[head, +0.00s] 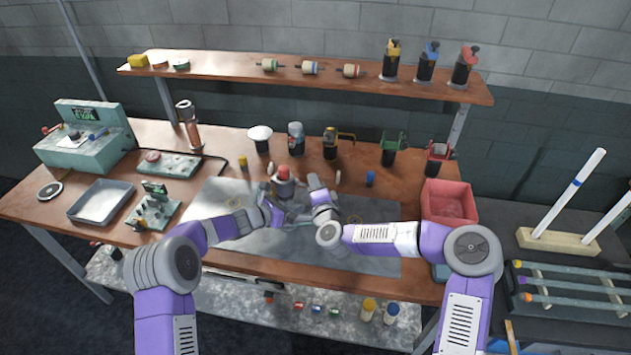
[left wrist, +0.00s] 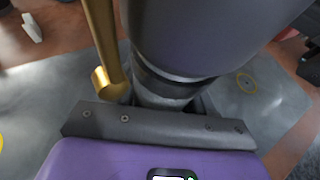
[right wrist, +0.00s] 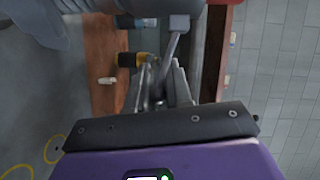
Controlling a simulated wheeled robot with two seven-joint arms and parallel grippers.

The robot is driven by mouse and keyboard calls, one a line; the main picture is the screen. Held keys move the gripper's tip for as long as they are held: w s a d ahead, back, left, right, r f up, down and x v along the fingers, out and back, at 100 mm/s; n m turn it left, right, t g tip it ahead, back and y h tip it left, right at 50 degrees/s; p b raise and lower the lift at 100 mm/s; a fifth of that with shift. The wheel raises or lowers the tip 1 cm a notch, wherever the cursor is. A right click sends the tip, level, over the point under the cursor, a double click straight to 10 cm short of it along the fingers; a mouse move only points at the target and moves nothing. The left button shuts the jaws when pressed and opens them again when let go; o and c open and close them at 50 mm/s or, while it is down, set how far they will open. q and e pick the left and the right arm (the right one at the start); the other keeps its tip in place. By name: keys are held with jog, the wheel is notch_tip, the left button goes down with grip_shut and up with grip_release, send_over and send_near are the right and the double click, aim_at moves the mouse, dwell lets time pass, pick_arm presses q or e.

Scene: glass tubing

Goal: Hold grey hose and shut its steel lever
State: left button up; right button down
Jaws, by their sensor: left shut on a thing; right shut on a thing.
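The grey hose (left wrist: 200,35) is a thick grey cylinder, large in the left wrist view, with a dark band and a narrower part lower down. My left gripper (head: 276,212) is shut on that narrower part. A brass-coloured bar (left wrist: 103,45) runs beside the hose. In the right wrist view the steel lever (right wrist: 178,38) is a thin bar with a square end, close to a grey body at the top edge. My right gripper (right wrist: 165,88) is shut on the lever. The exact contact is partly hidden. In the head view both grippers meet close together over the mat.
A red-topped grey piece (head: 284,174) stands just behind the grippers. Several dark-bodied pieces (head: 330,145) line the bench behind. A red bin (head: 448,203) is at the right, and a metal tray (head: 101,200) at the left. The grey mat (head: 360,250) is clear in front.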

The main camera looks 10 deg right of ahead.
jog(key=shift+w+a+f+m+t, duration=0.1)
jog(key=shift+a+f+m+t, duration=0.4)
jog(key=shift+m, duration=0.9)
jog(key=shift+w+a+f+m+t, duration=0.1)
jog(key=shift+a+f+m+t, duration=0.35)
jog(key=shift+m, duration=0.95)
jog(key=shift+w+a+f+m+t, duration=0.1)
jog(key=shift+a+f+m+t, duration=0.35)
jog(key=shift+m, duration=0.95)
jog(key=shift+d+f, duration=0.1)
jog(key=shift+f, duration=0.1)
jog(key=c, duration=1.1)
grip_release()
jog(key=shift+o, duration=0.2)
jog(key=shift+d+h, duration=0.1)
jog(key=shift+h, duration=0.3)
jog(key=s+f, duration=0.2)
jog(key=s, duration=0.9)
jog(key=shift+s+d+f, duration=0.2)
jog(key=shift+s+d, duration=0.15)
